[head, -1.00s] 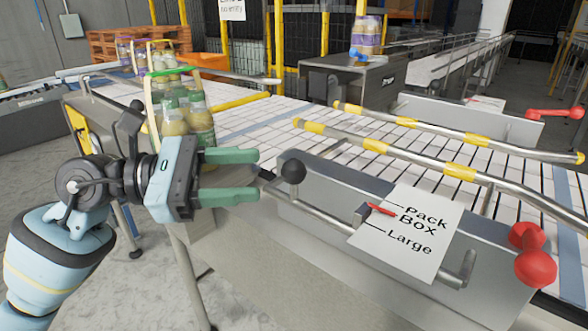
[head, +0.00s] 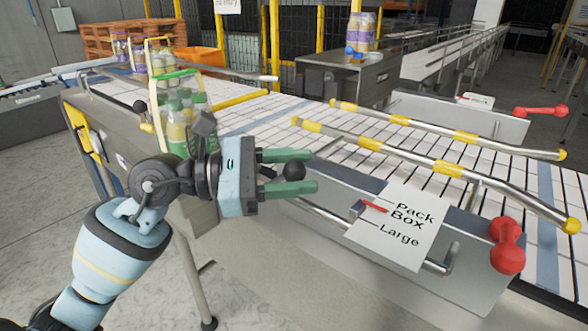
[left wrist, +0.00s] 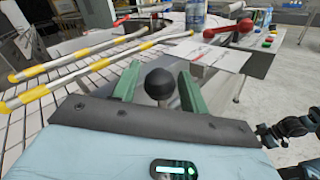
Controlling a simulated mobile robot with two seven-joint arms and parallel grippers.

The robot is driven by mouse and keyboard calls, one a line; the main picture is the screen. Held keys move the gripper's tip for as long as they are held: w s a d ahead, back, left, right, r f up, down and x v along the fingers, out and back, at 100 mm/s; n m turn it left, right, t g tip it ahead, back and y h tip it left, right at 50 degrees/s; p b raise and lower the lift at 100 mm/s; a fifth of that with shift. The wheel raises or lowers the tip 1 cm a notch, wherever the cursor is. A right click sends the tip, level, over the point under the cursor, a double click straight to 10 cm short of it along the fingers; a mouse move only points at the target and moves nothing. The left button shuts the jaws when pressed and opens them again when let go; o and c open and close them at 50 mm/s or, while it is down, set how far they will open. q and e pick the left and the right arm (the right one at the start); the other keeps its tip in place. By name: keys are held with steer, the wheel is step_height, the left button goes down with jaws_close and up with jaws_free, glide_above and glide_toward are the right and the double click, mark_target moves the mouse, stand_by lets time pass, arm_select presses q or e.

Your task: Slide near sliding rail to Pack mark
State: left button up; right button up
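The near sliding rail (head: 440,165) is a metal bar with yellow bands above the white conveyor. Its black ball knob (head: 294,171) is at the left end of a metal rod on the near side plate. A white label (head: 392,228) reads "Pack", "Box" and "Large", and a red pointer (head: 374,207) lies near the "Box" line. My left gripper (head: 302,172) is open, with its green fingers on either side of the knob. In the left wrist view the knob (left wrist: 160,84) sits between the open fingers, with gaps visible.
A red clamp handle (head: 507,246) stands at the right end of the side plate. The far rail (head: 420,125) runs behind the near one. Bottles in a carrier (head: 178,125) stand on the conveyor behind my left arm.

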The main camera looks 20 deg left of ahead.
arm_select(q)
jaws_close()
steer(key=w, duration=0.1)
steer(key=w+d, duration=0.1)
steer(key=shift+w, duration=0.35)
steer(key=shift+o, duration=0.7)
jaws_free()
steer(key=shift+s+a, duration=0.1)
steer(key=shift+s, duration=0.05)
steer(key=shift+o, duration=0.3)
